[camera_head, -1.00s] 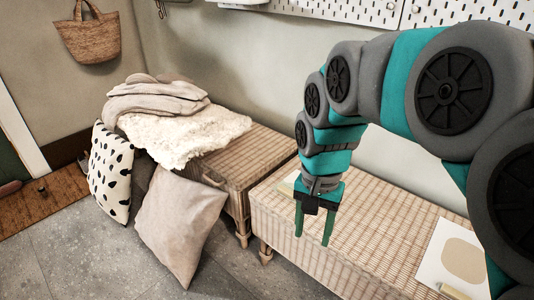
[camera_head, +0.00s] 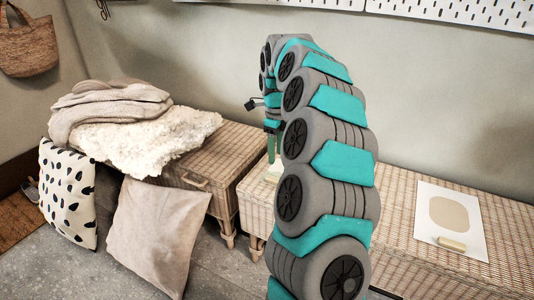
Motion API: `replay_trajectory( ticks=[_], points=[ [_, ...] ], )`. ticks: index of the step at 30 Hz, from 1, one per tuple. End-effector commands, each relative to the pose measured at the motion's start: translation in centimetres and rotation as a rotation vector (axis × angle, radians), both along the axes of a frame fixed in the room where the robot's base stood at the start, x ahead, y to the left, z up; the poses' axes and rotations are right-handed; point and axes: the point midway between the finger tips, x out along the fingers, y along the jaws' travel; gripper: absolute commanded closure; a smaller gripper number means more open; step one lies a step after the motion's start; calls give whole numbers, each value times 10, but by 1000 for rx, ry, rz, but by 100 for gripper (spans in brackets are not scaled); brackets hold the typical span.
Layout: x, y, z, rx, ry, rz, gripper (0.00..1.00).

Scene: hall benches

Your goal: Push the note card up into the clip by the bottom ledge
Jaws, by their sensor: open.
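My gripper (camera_head: 272,150) points down over the left end of the right wicker bench (camera_head: 400,225). It is open and partly hidden behind my own arm. A small pale flat piece (camera_head: 274,173) lies on the bench by the fingers, mostly covered; I cannot tell whether it is the note card, or whether the fingers touch it. A white sheet (camera_head: 479,236) with a beige rounded shape lies flat at the right part of the bench. I cannot make out the clip or its bottom ledge.
A small pale block (camera_head: 452,243) lies on the sheet's lower edge. The left bench (camera_head: 225,160) carries a fluffy cream throw (camera_head: 150,140) and folded blankets. Cushions (camera_head: 157,235) lean against its front. A white pegboard (camera_head: 460,12) hangs on the wall. The bench between arm and sheet looks clear.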

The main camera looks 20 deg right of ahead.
Motion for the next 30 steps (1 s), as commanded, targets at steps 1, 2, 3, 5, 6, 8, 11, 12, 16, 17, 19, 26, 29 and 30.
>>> replay_trajectory(
  ticks=[1, 2, 3, 5, 6, 8, 11, 12, 16, 17, 19, 26, 29, 30],
  points=[
    [1, -1, -1, -1, -1, -9, 45],
    [1, -1, -1, -1, -1, -12, 45],
    [1, -1, -2, -1, -1, -13, 45],
    [0, -1, -3, -1, 1, -11, 45],
    [0, -1, -5, -1, 1, -10, 45],
    [0, 0, -8, 0, 1, -9, 45],
    [-1, 0, -14, 1, 4, -7, 45],
    [-1, 0, -17, 0, 5, -7, 45],
    [0, 0, -28, 1, 2, -6, 45],
    [0, 0, -31, 1, 1, -7, 45],
    [0, 0, -37, 1, 0, -7, 45],
    [-1, 1, -58, 1, 3, -5, 45],
    [0, 0, -71, -1, 1, -6, 45],
    [0, 0, -75, -1, 1, -6, 45]
  ],
)
